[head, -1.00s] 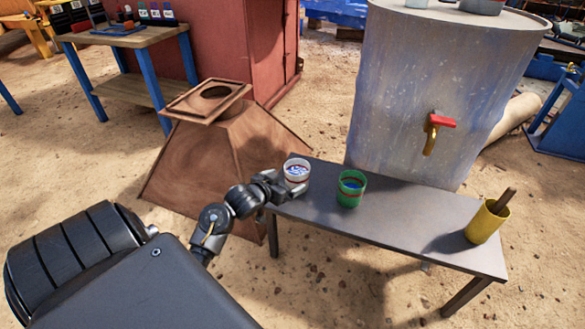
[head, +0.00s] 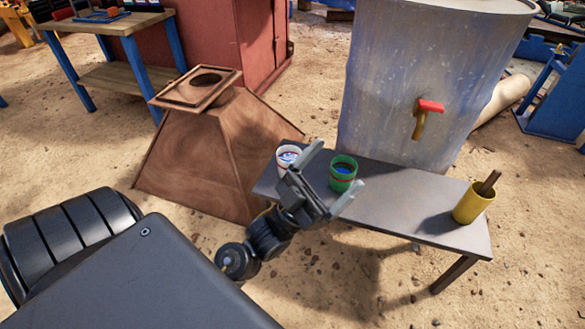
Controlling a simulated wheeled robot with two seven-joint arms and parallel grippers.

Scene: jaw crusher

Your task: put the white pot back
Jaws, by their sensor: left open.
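The white pot (head: 287,154) stands on the left end of the grey bench (head: 395,210), with something blue and white in it. My left gripper (head: 333,177) is open, its two pale fingers spread, and it partly covers the white pot in the picture. The green pot (head: 343,174) stands just right of the white pot and shows between the two fingers. I cannot tell whether a finger touches either pot; nothing appears held. My right gripper is not in view.
A yellow pot (head: 473,203) with a brown stick stands at the bench's right end. A large grey tank (head: 425,75) with a red-handled tap (head: 427,110) rises behind the bench. A brown hopper-shaped box (head: 200,160) stands at left. The bench middle is clear.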

